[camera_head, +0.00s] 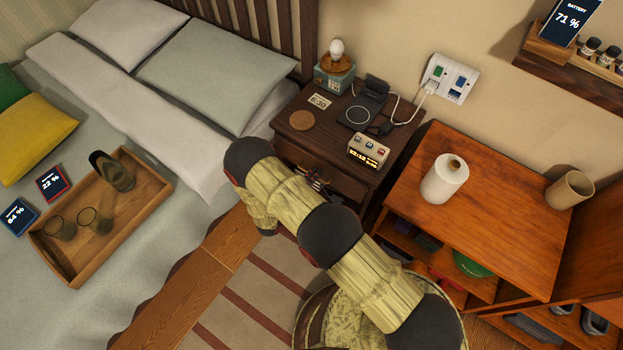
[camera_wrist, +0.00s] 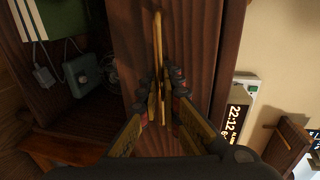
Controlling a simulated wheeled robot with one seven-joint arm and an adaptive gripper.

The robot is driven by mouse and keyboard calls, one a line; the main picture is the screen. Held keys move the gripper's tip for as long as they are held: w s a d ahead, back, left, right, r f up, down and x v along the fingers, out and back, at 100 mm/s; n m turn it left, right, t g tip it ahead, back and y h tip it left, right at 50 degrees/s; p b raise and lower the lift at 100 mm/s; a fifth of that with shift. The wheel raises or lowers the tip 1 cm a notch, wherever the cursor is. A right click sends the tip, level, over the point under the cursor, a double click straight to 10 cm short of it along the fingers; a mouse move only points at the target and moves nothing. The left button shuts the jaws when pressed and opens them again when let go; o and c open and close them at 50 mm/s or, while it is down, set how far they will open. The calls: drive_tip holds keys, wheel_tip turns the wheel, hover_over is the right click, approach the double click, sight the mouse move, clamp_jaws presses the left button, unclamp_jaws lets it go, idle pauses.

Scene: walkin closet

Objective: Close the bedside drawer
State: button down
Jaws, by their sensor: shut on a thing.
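The bedside table (camera_head: 298,137) stands beside the bed, and its dark brown drawer front (camera_wrist: 195,60) fills the middle of the wrist view. A thin brass-coloured handle (camera_wrist: 158,40) runs along the drawer front. My gripper (camera_wrist: 160,88) is shut on the handle, with one finger on each side of it. In the head view my gripper (camera_head: 318,183) is at the front of the bedside table, partly hidden behind my arm. My arm also covers part of the drawer there, so I cannot tell how far it stands out.
An open compartment (camera_wrist: 85,110) below the drawer holds a grey-green device and cables. A clock (camera_head: 369,151), charging stand (camera_head: 366,105) and lamp (camera_head: 336,60) stand on the bedside table. A wooden cabinet (camera_head: 500,220) is close on the right; the bed (camera_head: 150,270) is on the left.

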drive_tip(key=x, duration=0.2)
drive_tip(key=shift+w+d+r, duration=0.15)
drive_tip(key=shift+w+d, duration=0.05)
drive_tip(key=shift+w, duration=0.15)
drive_tip(key=c, duration=2.3)
unclamp_jaws()
drive_tip(key=shift+c, duration=0.2)
drive_tip(key=v, duration=1.2)
